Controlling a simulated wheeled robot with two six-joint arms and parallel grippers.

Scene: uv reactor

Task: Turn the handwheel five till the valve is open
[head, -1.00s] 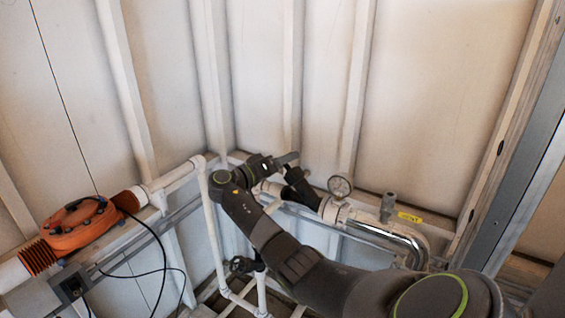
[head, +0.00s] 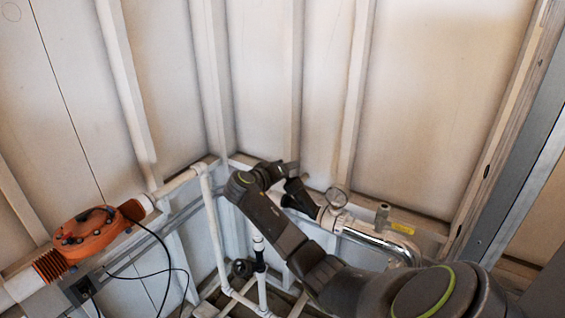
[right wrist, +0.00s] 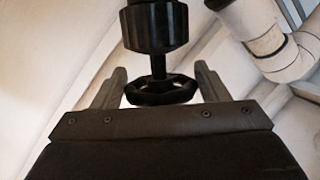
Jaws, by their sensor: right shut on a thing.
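A black handwheel (right wrist: 162,90) with a lobed rim sits below a black valve body (right wrist: 156,27) in the right wrist view. In the head view my right gripper (head: 286,172) is at the far end of my arm, beside a dark valve part (head: 301,198) on the pipe. There the handwheel is hidden or hard to make out. No number or open mark is readable. My left gripper is not in view.
A pressure gauge (head: 337,196) and a shiny bent pipe (head: 385,238) lie right of the gripper. An orange unit (head: 90,235) with black cables is at the left. Another dark handwheel (head: 242,267) is on a low white pipe. Ribbed walls close off the back.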

